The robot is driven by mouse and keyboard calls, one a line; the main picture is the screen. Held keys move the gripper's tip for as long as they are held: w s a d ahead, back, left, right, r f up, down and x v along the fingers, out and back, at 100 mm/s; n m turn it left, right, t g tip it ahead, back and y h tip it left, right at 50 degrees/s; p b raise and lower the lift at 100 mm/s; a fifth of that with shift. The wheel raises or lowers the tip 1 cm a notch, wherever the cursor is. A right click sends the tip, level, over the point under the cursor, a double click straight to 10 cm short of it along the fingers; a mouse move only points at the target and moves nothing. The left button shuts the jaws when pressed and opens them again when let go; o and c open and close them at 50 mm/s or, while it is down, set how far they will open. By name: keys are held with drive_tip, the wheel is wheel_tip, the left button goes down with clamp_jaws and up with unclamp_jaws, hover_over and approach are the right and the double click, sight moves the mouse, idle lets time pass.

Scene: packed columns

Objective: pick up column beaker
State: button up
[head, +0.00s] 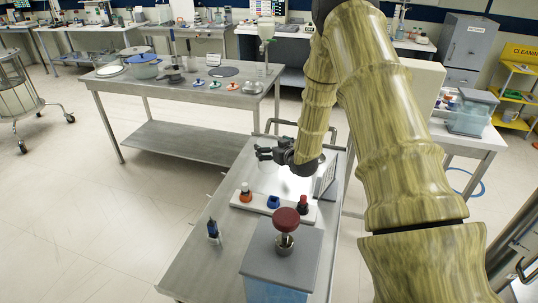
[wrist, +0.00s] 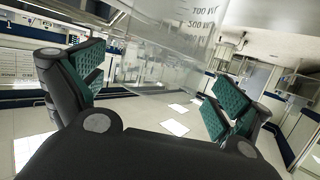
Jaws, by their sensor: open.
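The column beaker (wrist: 172,52) is clear, with dark graduation marks, and fills the upper middle of the wrist view. It lies between the two finger pads in the picture; I cannot tell how deep it sits between them. My gripper (wrist: 157,88) is open, its green-padded fingers apart, with a visible gap on both sides of the beaker. In the head view my gripper (head: 262,153) reaches left over the back of the steel bench (head: 205,262). The beaker (head: 267,166) is faint and whitish there, just under the fingers and partly hidden.
A white rack (head: 258,208) with orange, blue and dark red pieces stands in front of my gripper. A red-knobbed grey-lidded box (head: 257,262) and a small blue-black bottle (head: 213,232) are nearer. An upright panel (head: 327,178) stands right of my gripper.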

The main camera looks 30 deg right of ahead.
drive_tip(key=shift+x, duration=1.2)
drive_tip(key=c, duration=1.1)
drive_tip(key=shift+o, duration=0.2)
drive_tip(key=shift+r, duration=0.15)
